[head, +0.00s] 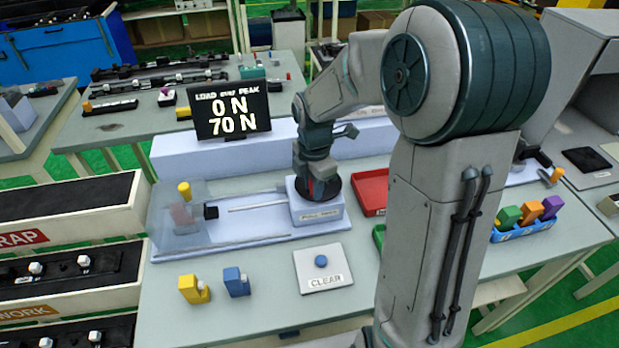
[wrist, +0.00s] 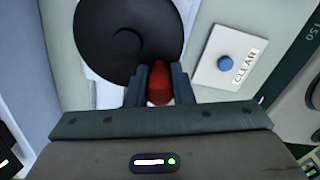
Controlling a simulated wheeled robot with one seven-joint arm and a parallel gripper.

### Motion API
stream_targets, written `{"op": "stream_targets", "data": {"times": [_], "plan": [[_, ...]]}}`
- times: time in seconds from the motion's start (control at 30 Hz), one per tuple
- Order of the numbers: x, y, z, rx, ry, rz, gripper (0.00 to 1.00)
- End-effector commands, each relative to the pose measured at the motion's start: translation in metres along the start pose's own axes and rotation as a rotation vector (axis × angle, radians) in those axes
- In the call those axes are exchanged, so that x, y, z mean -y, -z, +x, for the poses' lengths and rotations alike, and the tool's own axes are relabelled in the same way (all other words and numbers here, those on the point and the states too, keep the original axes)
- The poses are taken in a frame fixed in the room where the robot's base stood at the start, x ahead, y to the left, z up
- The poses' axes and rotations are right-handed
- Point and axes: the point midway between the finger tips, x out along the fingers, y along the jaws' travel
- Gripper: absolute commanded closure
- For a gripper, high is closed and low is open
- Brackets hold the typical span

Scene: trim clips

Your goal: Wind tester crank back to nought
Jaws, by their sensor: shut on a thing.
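The pull tester (head: 245,225) stands on the table, with a clear guard (head: 178,215) at its left end and a white block at its right. My gripper (head: 318,192) is over the crank on this block. In the wrist view the crank is a black disc (wrist: 125,40) with a red knob (wrist: 159,85). My gripper in the wrist view (wrist: 158,88) is shut on the red knob, at the disc's near edge. The display (head: 233,108) reads load 0 N over peak 70 N. My arm hides part of the crank in the head view.
A CLEAR pad with a blue button (head: 321,261) lies in front of the tester. A yellow clip (head: 193,289) and a blue clip (head: 236,282) stand to its left. A red tray (head: 370,192) is right of the tester. A blue tray (head: 523,228) holds coloured clips.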

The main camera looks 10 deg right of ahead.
Motion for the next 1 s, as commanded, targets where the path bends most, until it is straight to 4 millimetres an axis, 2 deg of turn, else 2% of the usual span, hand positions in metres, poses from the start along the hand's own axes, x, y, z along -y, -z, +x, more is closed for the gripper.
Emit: {"op": "stream_targets", "data": {"times": [0.3,0.5,1.0], "plan": [[0.007,-0.010,-0.004,-0.001,0.001,-0.266,1.00],[0.009,-0.015,-0.003,0.000,0.000,-0.383,1.00],[0.010,-0.019,-0.001,0.002,-0.001,-0.485,1.00]]}}
